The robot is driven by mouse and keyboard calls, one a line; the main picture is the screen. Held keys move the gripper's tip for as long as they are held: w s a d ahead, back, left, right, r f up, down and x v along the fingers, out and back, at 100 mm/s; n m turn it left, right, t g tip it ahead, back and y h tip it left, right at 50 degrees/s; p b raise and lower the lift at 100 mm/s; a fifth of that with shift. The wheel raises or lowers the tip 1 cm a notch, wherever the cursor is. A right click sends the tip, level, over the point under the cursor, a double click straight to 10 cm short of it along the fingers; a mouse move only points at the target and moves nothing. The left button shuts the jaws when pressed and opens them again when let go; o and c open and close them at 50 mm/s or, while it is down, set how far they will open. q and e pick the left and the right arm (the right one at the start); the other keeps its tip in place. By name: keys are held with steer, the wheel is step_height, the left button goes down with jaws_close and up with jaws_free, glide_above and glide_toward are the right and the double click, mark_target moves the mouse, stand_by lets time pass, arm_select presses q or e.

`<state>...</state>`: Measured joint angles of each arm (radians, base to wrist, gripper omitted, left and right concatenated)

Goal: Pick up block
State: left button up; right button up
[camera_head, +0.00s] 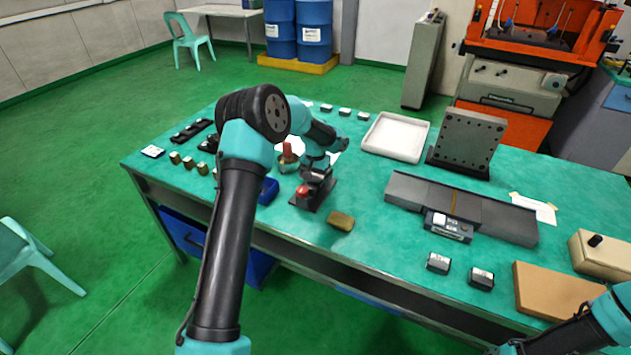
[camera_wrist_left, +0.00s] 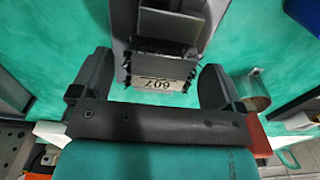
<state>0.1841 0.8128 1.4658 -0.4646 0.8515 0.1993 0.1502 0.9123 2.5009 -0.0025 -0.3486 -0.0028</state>
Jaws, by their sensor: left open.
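My left gripper (camera_head: 316,176) reaches down over the table near its front edge. In the left wrist view its two fingers (camera_wrist_left: 157,68) stand wide apart. A dark grey block-like piece (camera_wrist_left: 158,48) with a pale plate reading 607 upside down lies between them, with gaps at both sides. In the head view a dark piece (camera_head: 321,193) shows just under the gripper, partly hidden by it. A small brass-coloured block (camera_head: 341,221) lies apart on the table, to the right and nearer the front edge. My right gripper is outside the frames; only part of that arm shows at lower right.
A cup with a red-handled tool (camera_head: 288,157) and a blue bin (camera_head: 269,191) stand left of the gripper. A white tray (camera_head: 397,136), an upright drilled plate (camera_head: 468,138) and a long grey slab (camera_head: 462,209) are to the right. The front edge (camera_head: 390,281) is close.

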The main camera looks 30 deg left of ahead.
mark_target(316, 178)
arm_select(q)
steer(key=c, duration=1.3)
steer(key=shift+c, duration=0.3)
steer(key=shift+r, duration=0.1)
step_height(316, 178, up, 10)
